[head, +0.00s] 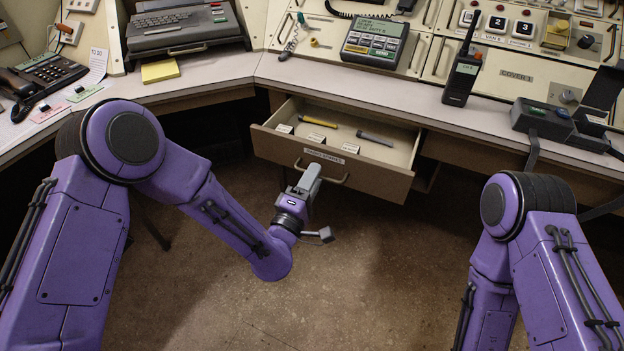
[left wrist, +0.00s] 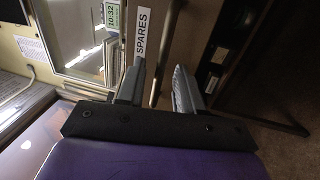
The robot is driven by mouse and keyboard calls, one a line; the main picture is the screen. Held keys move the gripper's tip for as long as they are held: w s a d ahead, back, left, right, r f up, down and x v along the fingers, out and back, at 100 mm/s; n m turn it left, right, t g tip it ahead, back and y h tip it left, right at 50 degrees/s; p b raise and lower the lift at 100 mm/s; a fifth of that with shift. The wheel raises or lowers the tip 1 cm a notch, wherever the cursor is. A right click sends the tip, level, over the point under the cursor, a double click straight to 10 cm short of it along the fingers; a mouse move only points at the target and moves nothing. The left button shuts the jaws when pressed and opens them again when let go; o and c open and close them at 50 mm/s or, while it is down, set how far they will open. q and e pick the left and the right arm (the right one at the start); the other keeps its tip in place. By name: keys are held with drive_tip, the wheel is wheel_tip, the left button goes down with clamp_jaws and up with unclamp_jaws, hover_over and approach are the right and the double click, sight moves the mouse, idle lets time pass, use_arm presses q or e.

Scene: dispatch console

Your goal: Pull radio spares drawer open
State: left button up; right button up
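The radio spares drawer (head: 385,178) stands pulled well out from under the console, its inside showing. Its front carries a white label (head: 324,156) and a bar handle (head: 338,181). My left gripper (head: 308,180) is at the left part of this handle, in front of the drawer face. In the left wrist view its two fingers (left wrist: 158,88) are apart, with the handle bar (left wrist: 168,48) running between them; I see gaps beside the bar. The SPARES label (left wrist: 142,35) shows close by. My right gripper is out of view.
The drawer holds a yellow-tipped tool (head: 318,121), a grey tool (head: 375,138) and small pale boxes. Above is the desktop (head: 400,98) with a handheld radio (head: 462,75) near its edge. The floor (head: 370,270) in front is clear.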

use_arm(q)
drive_tip(key=b+v, duration=0.1)
drive_tip(key=v, duration=0.9)
drive_tip(key=shift+s+b, duration=0.25)
drive_tip(key=shift+b, duration=0.15)
drive_tip(key=shift+a, duration=0.1)
